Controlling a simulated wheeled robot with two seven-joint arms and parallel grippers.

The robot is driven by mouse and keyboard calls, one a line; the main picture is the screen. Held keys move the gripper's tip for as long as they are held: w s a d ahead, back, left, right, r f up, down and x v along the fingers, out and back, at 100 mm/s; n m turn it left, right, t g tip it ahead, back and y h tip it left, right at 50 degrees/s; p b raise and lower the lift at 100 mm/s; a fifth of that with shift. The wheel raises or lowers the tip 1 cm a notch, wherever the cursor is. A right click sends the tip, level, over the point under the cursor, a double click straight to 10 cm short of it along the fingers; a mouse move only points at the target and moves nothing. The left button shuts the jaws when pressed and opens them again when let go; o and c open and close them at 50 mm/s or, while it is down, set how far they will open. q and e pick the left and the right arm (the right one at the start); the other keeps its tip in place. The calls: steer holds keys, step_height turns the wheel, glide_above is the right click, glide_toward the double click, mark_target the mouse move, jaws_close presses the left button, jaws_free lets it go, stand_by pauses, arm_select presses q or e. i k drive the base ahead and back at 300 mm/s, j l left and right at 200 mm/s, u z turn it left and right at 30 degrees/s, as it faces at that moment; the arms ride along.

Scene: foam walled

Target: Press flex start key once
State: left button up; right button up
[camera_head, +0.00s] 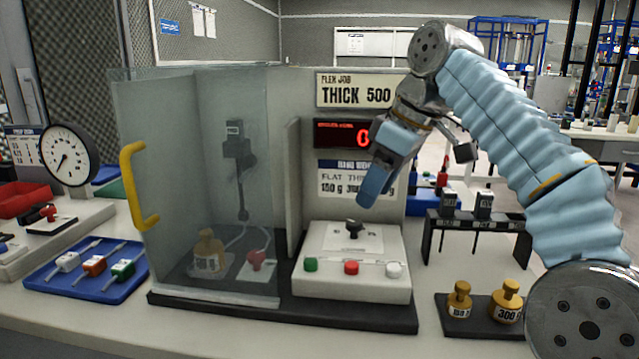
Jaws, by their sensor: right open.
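The white control box (345,285) stands on a black base in the middle of the bench. Its front row has a green key (311,264), a red key (351,267) and a white key (393,270). Their labels are too small to read, so I cannot tell which is flex start. A black knob (353,229) sits behind them. My right gripper (415,176) is open and empty, above and behind the box. It is apart from the keys and partly covers the red digital display (343,134). My left gripper is out of view.
A clear guard with a yellow handle (136,185) encloses the test fixture left of the box. A blue tray (88,270) and a dial gauge (69,156) are further left. Brass weights (459,299) and a black rack (478,226) stand at the right.

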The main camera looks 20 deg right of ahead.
mark_target(310, 265)
steer(key=k, duration=1.5)
